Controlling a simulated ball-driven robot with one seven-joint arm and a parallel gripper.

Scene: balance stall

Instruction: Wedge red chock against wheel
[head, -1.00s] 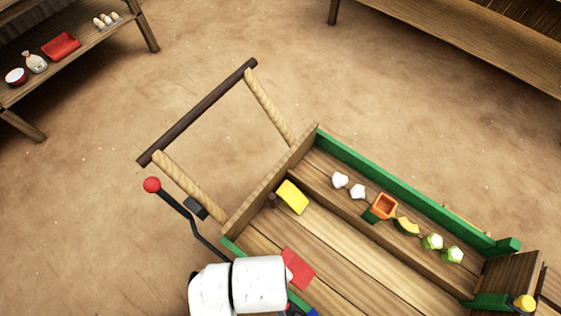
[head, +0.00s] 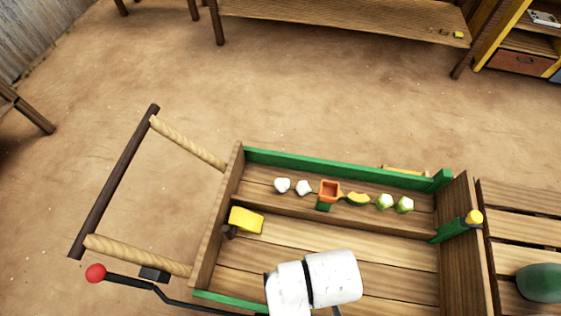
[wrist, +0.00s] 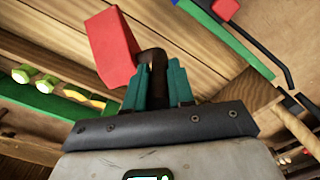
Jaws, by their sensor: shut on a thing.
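In the wrist view my gripper (wrist: 156,82) has its teal fingers shut on a dark peg-like handle. The red chock (wrist: 110,45) is at this handle and is held above the cart's wooden planks. In the head view my white arm covers the gripper and the chock. The cart (head: 350,262) is a wooden bed with green side rails (head: 330,164). The wheel cannot be made out in either view.
A yellow block (head: 246,219) with a dark knob lies in the cart. Vegetables and an orange box (head: 329,190) line its far shelf. A red-knobbed lever (head: 96,273) and the cart handle (head: 118,180) stick out left. Open floor lies behind.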

